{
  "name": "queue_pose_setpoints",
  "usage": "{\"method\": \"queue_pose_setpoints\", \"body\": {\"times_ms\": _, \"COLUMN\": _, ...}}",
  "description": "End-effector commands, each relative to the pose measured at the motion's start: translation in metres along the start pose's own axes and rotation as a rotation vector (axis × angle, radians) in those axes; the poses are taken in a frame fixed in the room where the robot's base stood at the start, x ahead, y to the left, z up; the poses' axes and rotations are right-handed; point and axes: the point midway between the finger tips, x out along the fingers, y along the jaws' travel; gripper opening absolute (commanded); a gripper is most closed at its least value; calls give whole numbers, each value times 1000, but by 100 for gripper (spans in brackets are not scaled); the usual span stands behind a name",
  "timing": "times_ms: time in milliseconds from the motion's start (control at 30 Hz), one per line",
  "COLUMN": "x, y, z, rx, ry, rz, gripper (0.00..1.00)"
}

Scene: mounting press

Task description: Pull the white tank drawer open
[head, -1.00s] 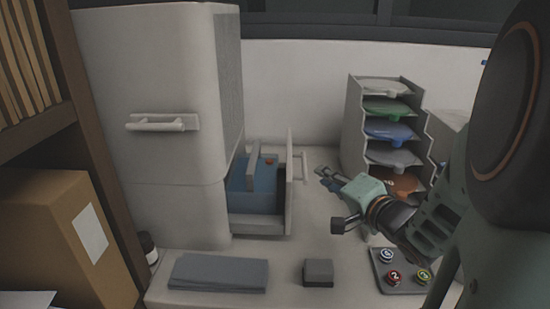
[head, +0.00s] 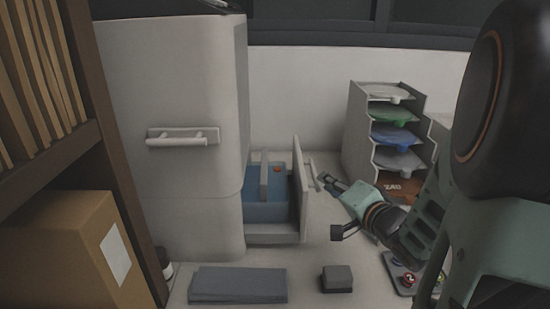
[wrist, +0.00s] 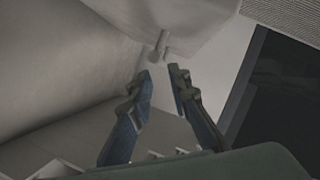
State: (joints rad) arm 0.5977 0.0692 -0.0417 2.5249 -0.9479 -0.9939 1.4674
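The white tank drawer (head: 301,195) stands pulled out from the right side of the large white machine (head: 180,90). Blue water-tank parts (head: 265,211) show inside it. Its bar handle (head: 313,172) is on the outer face of the drawer front. My gripper (head: 322,179) is just right of this handle, pointing at it. In the wrist view the two fingers (wrist: 160,73) are apart with nothing held between them. A small pale bar end (wrist: 160,48), likely the handle, shows just beyond the fingertips. Whether a finger touches it I cannot tell.
A stepped rack of coloured trays (head: 350,130) stands right of the drawer. A grey folded mat (head: 238,285) and a small dark block (head: 337,278) lie in front. A numbered button panel (head: 402,287) is at right, partly behind my arm. A shelf with a cardboard box (head: 80,250) is left.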

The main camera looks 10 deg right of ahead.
Motion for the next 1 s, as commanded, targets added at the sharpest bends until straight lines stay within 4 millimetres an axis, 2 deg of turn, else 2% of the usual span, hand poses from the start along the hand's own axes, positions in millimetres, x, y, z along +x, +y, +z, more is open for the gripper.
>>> {"method": "queue_pose_setpoints", "body": {"times_ms": 200, "x": 46, "y": 1, "z": 2, "rx": -1, "ry": -3, "rz": -3, "gripper": 17}}
{"method": "queue_pose_setpoints", "body": {"times_ms": 400, "x": 74, "y": 0, "z": 1, "rx": -1, "ry": -1, "rz": -1, "gripper": 17}}
{"method": "queue_pose_setpoints", "body": {"times_ms": 600, "x": 83, "y": 0, "z": 0, "rx": 0, "ry": 0, "rz": -1, "gripper": 17}}
{"method": "queue_pose_setpoints", "body": {"times_ms": 833, "x": 83, "y": -1, "z": 0, "rx": 0, "ry": 0, "rz": -1, "gripper": 17}}
{"method": "queue_pose_setpoints", "body": {"times_ms": 1000, "x": 83, "y": -1, "z": 0, "rx": 0, "ry": 0, "rz": -1, "gripper": 0}}
